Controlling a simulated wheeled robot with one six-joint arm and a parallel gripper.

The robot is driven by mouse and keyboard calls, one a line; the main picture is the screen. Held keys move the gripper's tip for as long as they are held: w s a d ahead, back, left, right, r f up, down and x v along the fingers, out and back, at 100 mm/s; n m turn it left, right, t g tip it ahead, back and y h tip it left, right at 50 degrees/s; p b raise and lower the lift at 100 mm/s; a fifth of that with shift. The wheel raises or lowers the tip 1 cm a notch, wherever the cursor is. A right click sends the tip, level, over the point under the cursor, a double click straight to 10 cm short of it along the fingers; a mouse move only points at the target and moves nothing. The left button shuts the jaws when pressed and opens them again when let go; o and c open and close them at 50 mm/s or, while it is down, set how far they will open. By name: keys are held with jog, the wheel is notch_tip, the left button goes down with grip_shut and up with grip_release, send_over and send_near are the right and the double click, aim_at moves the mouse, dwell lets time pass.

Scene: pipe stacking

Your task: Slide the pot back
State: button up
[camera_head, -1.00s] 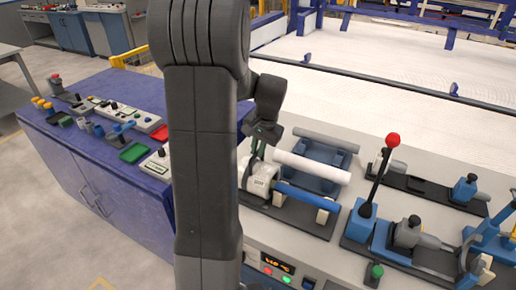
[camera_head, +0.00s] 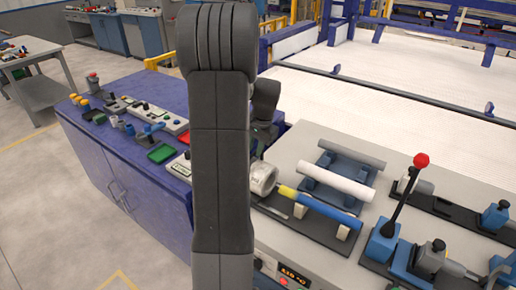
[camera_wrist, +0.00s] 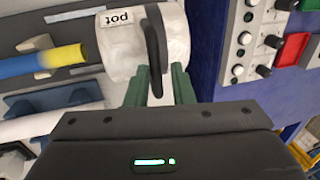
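The pot (camera_head: 263,178) is a short whitish cylinder lying on its side. In the wrist view the pot (camera_wrist: 120,45) shows a "pot" label and a dark upright handle (camera_wrist: 154,40). My gripper (camera_wrist: 159,92) has its green fingers on either side of the handle's lower end and appears closed on it. In the head view my arm hides most of the gripper. The blue pipe (camera_head: 328,211) lies on supports with its yellow end (camera_head: 287,192) bare, just right of the pot. In the wrist view the yellow end (camera_wrist: 72,55) is outside the pot, with a small gap between.
A white pipe (camera_head: 337,181) and a grey pipe (camera_head: 352,152) lie behind the blue one. A red-knobbed lever (camera_head: 420,160) stands at the right. A blue cabinet (camera_head: 150,205) with buttons and trays adjoins at left.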

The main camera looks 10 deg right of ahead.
jog(key=shift+o, duration=0.8)
jog(key=shift+a, duration=0.15)
jog(key=b+v, duration=0.1)
jog(key=v, duration=1.2)
jog(key=shift+r, duration=0.4)
